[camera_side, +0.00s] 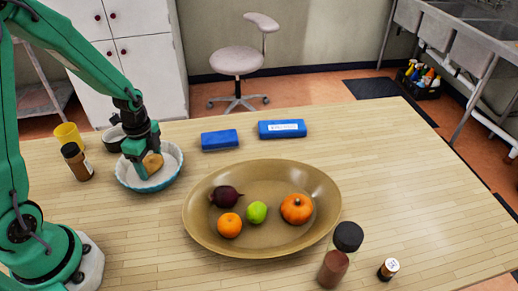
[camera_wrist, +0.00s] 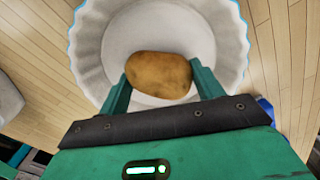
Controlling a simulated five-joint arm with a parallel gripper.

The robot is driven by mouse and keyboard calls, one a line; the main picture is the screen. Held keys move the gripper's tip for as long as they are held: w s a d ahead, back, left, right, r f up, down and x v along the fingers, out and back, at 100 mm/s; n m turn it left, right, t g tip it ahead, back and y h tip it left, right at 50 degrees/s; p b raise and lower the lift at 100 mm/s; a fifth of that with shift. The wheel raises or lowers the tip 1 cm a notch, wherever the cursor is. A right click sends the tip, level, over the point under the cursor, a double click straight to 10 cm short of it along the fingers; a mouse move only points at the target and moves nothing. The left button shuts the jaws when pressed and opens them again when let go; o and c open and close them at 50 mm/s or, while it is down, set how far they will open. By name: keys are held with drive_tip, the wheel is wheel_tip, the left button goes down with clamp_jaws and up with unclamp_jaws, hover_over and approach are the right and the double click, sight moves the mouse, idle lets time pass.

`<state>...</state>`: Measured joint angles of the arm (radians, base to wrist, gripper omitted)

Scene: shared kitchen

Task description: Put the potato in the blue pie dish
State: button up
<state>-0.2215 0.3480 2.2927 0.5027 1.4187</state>
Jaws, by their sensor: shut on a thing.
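The potato (camera_side: 153,162) is brown and oval. My gripper (camera_side: 145,162) is shut on it, with one finger at each end, as the wrist view shows the potato (camera_wrist: 158,75) between the two fingers (camera_wrist: 160,84). The blue pie dish (camera_side: 130,183) has a fluted blue outside and a pale inside, and stands on the left of the table. In the wrist view the dish (camera_wrist: 232,40) lies behind the potato. The potato is over or inside the dish; I cannot tell whether it touches the bottom.
A large oval tray (camera_side: 262,251) with a beet, an orange, a lime and a pumpkin lies right of the dish. A brown jar (camera_side: 76,161), a yellow cup (camera_side: 68,136) and a dark bowl (camera_side: 113,139) stand close by on the left. Blue boxes (camera_side: 219,139) lie behind.

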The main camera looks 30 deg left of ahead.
sight(149, 159)
drive_tip(key=shift+f, duration=0.1)
drive_tip(key=o, duration=1)
drive_tip(key=shift+r, duration=6.15)
drive_tip(key=shift+r, duration=0.1)
